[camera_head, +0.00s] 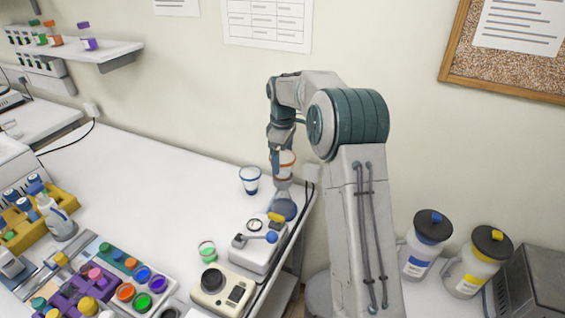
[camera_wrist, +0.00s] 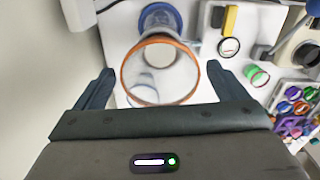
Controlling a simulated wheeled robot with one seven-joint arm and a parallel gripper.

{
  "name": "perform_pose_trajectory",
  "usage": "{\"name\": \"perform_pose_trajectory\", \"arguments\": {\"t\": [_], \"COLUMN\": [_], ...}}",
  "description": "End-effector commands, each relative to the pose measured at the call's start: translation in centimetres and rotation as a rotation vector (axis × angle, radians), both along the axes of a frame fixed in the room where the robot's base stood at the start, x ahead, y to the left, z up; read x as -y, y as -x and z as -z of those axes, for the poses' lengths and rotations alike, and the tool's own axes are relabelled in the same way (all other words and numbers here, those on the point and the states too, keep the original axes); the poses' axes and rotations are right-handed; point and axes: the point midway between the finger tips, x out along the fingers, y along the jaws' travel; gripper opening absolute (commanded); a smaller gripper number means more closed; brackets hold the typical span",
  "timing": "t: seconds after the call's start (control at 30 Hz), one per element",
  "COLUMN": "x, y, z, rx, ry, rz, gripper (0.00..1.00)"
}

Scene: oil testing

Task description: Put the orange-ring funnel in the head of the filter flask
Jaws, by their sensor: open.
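The orange-ring funnel (camera_head: 287,158) is a clear cup with an orange rim. In the head view it appears upright directly above the filter flask (camera_head: 284,208), which has a blue base at the table's right end. In the wrist view I look down into the funnel (camera_wrist: 126,72), with the flask's blue base (camera_wrist: 160,14) showing beyond its rim. My gripper (camera_wrist: 159,70) is open, its fingers on either side of the funnel with gaps showing. In the head view my gripper (camera_head: 283,148) is at the funnel's top. The joint between funnel and flask is unclear.
A blue-ring funnel (camera_head: 249,179) stands just left of the flask. A white device with a yellow part (camera_head: 258,243), a green-ring cup (camera_head: 207,251) and a beige device (camera_head: 222,291) stand nearer. The wall is close behind. The table's middle is clear.

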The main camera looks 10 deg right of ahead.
Motion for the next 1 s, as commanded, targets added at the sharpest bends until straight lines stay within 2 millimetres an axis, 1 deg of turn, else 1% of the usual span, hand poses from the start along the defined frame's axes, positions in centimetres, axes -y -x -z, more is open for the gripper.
{"name": "perform_pose_trajectory", "arguments": {"t": [0.03, 0.1, 0.3, 0.4, 0.53, 0.63, 0.77, 0.9, 0.97, 1.0], "x": [0.0, 0.0, 0.0, 0.0, 0.0, -0.2, -0.5, -0.9, -0.9, -0.9], "y": [-0.1, -0.1, 0.0, 0.0, 0.1, 0.8, 3.2, 7.0, 8.7, 10.0], "z": [-1.1, -2.7, -6.8, -8.1, -9.2, -10.0, -11.6, -13.3, -13.8, -14.1], "rx": [0.006, 0.006, 0.005, 0.003, 0.002, 0.01, 0.037, 0.078, 0.095, 0.106], "ry": [-0.001, -0.001, 0.0, -0.001, 0.0, 0.004, 0.014, 0.021, 0.022, 0.02], "rz": [0.0, 0.0, 0.0, 0.0, 0.002, 0.021, 0.084, 0.188, 0.237, 0.269], "gripper": [0.93, 0.93, 0.93, 0.93, 0.93, 0.93, 0.93, 0.93, 0.93, 0.93]}}
